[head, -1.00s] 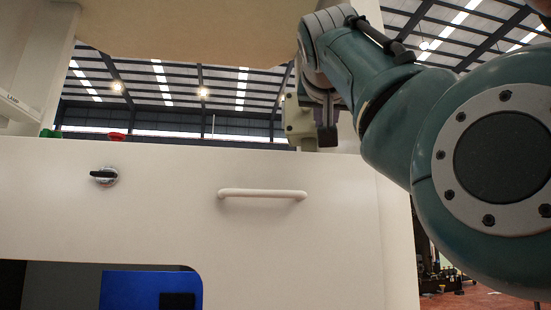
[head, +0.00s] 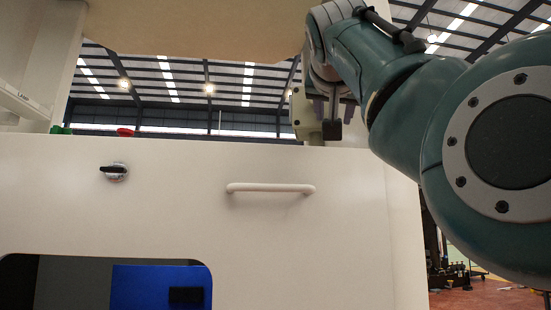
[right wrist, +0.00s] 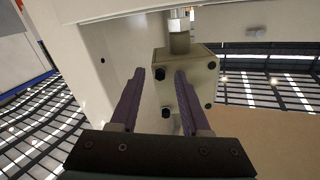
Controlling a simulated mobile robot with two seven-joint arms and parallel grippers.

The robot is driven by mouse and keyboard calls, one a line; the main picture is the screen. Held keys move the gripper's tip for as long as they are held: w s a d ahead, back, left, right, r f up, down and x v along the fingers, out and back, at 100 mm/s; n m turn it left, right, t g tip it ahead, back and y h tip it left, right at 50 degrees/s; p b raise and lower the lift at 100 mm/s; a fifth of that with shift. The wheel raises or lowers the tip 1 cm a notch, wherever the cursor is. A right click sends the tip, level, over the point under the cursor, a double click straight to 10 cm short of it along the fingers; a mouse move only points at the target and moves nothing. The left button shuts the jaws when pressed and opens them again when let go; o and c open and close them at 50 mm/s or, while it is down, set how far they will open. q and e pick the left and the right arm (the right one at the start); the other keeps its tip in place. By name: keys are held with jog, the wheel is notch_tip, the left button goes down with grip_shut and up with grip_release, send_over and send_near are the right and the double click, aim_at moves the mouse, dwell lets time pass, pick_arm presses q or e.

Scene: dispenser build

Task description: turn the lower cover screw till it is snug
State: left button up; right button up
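In the right wrist view a beige block (right wrist: 183,62) hangs on a metal post, with several dark screws at its corners. One screw (right wrist: 160,74) shows between my right fingertips, and another screw (right wrist: 166,112) shows nearer the gripper base. I cannot tell which one is the lower cover screw. My right gripper (right wrist: 159,73) has purple fingers spread wide at the block, one overlapping its face. I see no grip on a screw. In the head view the block (head: 301,114) is partly hidden behind my right gripper (head: 333,108). My left gripper is not in view.
A white front panel (head: 330,245) carries a handle (head: 270,188) and a rotary switch (head: 115,171). Below the switch is an opening with a blue part (head: 145,288). A beige overhead panel (head: 190,25) spans the top. Red (head: 125,132) and green pieces sit on the ledge.

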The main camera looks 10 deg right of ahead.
jog(key=shift+s+f, duration=0.1)
jog(key=b+v, duration=0.8)
jog(key=v, duration=0.1)
jog(key=shift+s+a, duration=0.15)
jog(key=shift+s, duration=0.2)
